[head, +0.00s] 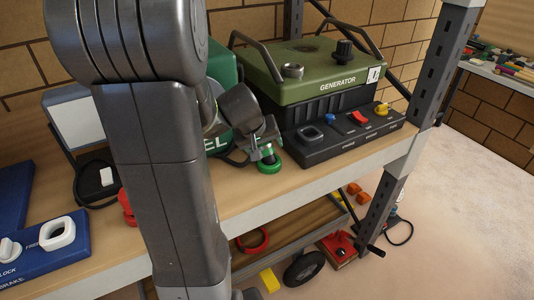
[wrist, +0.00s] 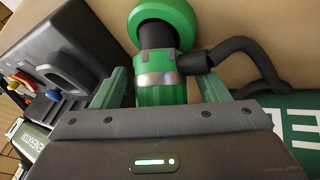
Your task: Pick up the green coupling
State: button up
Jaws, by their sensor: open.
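The green coupling (head: 269,162) has a round green flange, a black neck and a metal band; a black hose runs from its side. In the wrist view the coupling (wrist: 162,92) lies between the two fingers of my gripper (wrist: 163,84), with its flange beyond the fingertips. My gripper (head: 262,146) is open around it; I cannot tell whether either finger touches it. In the head view my arm and gripper hide part of the coupling and hose.
A green container lettered "EL" (head: 222,72) stands close behind my gripper. The generator (head: 326,75) and its black control panel (head: 340,135) stand just right. A blue panel (head: 48,245) lies at the left. A metal shelf post (head: 425,75) rises at the right.

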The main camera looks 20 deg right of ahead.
jog(key=shift+x, duration=0.85)
jog(key=c, duration=1.2)
notch_tip(320, 180, up, 10)
jog(key=shift+r+p, duration=0.1)
jog(key=shift+p, duration=0.3)
jog(key=shift+c, duration=0.2)
